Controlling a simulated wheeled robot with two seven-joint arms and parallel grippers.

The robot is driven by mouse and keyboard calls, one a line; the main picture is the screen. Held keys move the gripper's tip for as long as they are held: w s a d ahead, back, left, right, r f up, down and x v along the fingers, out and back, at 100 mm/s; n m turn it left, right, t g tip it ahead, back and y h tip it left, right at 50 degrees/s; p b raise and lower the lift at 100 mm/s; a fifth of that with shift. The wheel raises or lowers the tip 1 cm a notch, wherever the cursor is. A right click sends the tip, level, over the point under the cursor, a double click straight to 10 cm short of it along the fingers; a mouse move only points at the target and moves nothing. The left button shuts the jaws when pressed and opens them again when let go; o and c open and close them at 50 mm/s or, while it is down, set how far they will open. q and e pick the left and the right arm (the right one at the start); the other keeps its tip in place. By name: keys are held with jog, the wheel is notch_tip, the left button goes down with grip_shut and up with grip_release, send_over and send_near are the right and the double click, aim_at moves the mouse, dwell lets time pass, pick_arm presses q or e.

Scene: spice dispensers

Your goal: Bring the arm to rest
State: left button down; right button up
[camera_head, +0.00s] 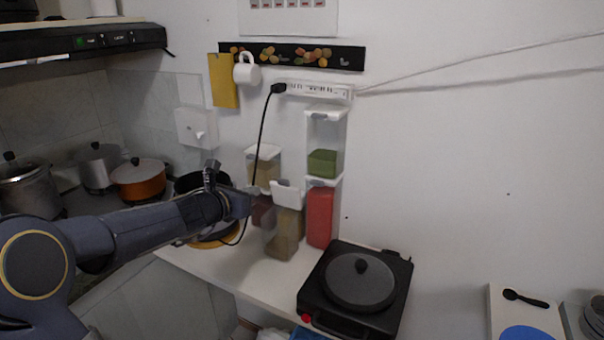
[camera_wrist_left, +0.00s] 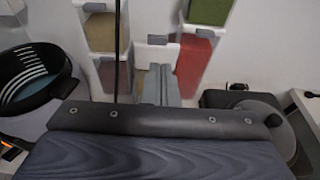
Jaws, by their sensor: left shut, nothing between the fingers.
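My left arm comes in from the left in the head view. Its gripper (camera_head: 246,205) is shut and empty, just in front of the spice dispensers. The dispensers stand against the wall: a tan one (camera_head: 263,168) at the back left, a brown one (camera_head: 286,232) in front, a green one (camera_head: 322,160) on top of a red one (camera_head: 320,215). In the left wrist view the red dispenser (camera_wrist_left: 192,62) and the tan dispenser (camera_wrist_left: 101,32) show beyond my gripper body. My right gripper is not in view.
A black hot plate with a lid (camera_head: 358,282) stands to the right of the dispensers on the white counter (camera_head: 235,278). An orange pot (camera_head: 139,182) and other pots sit on the stove at left. A black cable (camera_head: 262,135) hangs from the power strip (camera_head: 318,91) near my gripper.

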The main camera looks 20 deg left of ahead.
pick_arm(q)
jog(key=shift+s, duration=0.1)
jog(key=s+d+r+m+g+h, duration=0.2)
jog(key=s+d+m+g+h, duration=0.25)
jog(key=s+d+m, duration=1.15)
jog(key=s+f+m+g+y, duration=0.1)
jog(key=s+f+m+g, duration=0.1)
jog(key=s+f+m, duration=0.4)
jog(key=s+d+f+m+g+y, duration=0.1)
jog(key=s+f+m+g, duration=0.2)
jog(key=s+f+m, duration=0.3)
jog(key=s+m, duration=0.5)
jog(key=s, duration=0.1)
jog(key=shift+s+d+f, duration=0.15)
jog(key=shift+d+f, duration=0.05)
jog(key=shift+f, duration=0.05)
